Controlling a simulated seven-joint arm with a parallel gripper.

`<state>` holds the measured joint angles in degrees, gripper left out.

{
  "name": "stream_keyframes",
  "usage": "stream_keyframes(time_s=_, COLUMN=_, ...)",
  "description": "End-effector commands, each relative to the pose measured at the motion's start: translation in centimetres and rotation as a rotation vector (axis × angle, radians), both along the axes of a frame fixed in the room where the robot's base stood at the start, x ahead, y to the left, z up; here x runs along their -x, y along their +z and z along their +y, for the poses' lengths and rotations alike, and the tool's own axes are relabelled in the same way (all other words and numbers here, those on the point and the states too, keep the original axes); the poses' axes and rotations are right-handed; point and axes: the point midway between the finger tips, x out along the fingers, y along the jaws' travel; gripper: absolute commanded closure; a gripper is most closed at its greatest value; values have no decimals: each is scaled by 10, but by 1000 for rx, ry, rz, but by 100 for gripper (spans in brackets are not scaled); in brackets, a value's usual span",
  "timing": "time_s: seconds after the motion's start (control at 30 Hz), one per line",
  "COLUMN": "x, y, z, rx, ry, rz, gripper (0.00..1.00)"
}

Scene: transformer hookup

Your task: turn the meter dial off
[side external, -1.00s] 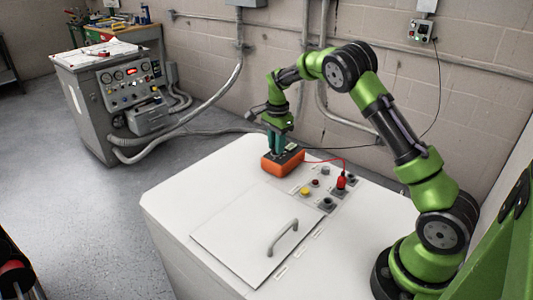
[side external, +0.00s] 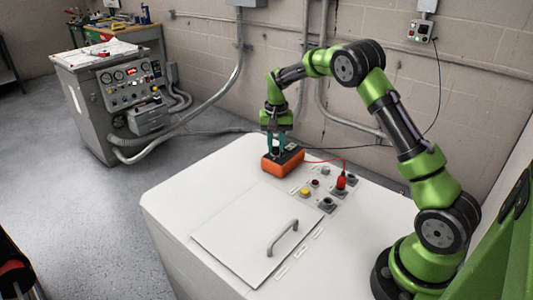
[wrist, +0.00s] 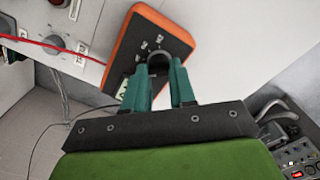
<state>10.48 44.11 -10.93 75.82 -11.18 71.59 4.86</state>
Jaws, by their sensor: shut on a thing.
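The meter (side external: 284,165) is an orange-edged box with a dark face, lying on the white cabinet top near its far edge. It also shows in the wrist view (wrist: 128,32), tilted in the picture. Its round black dial (wrist: 158,62) sits between my fingertips. My gripper (side external: 276,148) points down over the meter, its teal fingers shut on the dial; the fingers show in the wrist view too (wrist: 159,78). The dial's pointer and setting cannot be read, and the fingers cover part of the face.
A red plug (side external: 341,182) stands in a socket right of the meter, with a red lead (wrist: 45,43) running to the meter. A yellow button (side external: 305,191) and other sockets are close by. A lid with a grey handle (side external: 282,238) lies in front.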

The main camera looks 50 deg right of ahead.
Motion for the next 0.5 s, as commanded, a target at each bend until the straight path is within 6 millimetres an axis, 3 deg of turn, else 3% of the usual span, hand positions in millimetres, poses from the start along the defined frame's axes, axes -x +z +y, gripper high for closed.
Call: stream_keyframes(time_s=0.5, x=-1, y=1, z=1, rx=-1, ry=299, rz=-1, gripper=100)
